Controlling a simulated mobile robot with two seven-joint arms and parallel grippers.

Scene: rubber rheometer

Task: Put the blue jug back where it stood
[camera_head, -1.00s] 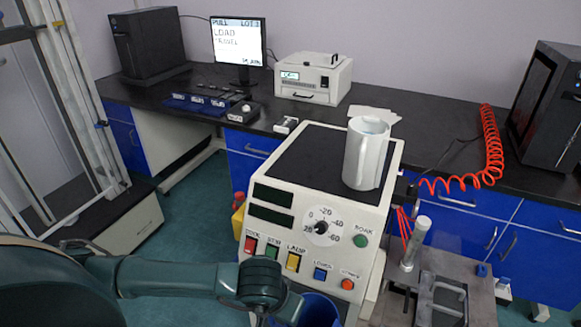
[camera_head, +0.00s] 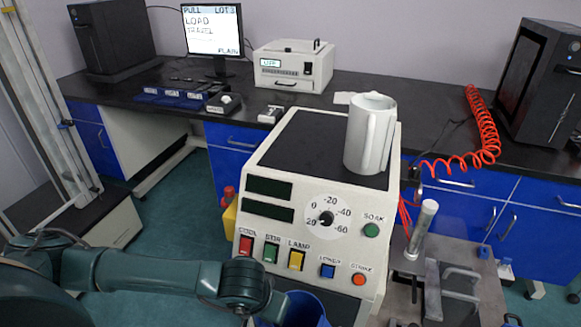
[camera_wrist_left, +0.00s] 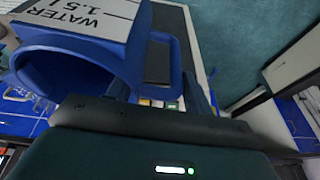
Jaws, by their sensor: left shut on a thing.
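The blue jug (camera_head: 305,309) shows at the bottom edge of the head view, in front of the white machine's panel, and is partly cut off. In the left wrist view the jug (camera_wrist_left: 70,72) is large at the left, with a white label reading WATER 1.5 L, and its blue handle (camera_wrist_left: 187,45) loops to the right. My left gripper (camera_wrist_left: 165,92) is shut on the jug at the handle side; the exact contact is partly hidden. In the head view the left arm comes in from the lower left, its fingertips out of clear sight. My right gripper is not in view.
A white jug (camera_head: 371,135) stands on the dark top of the white machine (camera_head: 325,252). A metal fixture (camera_head: 455,290) is to its right. The black bench (camera_head: 420,104) behind holds a monitor, a white instrument and a red coiled hose. Green floor is open at left.

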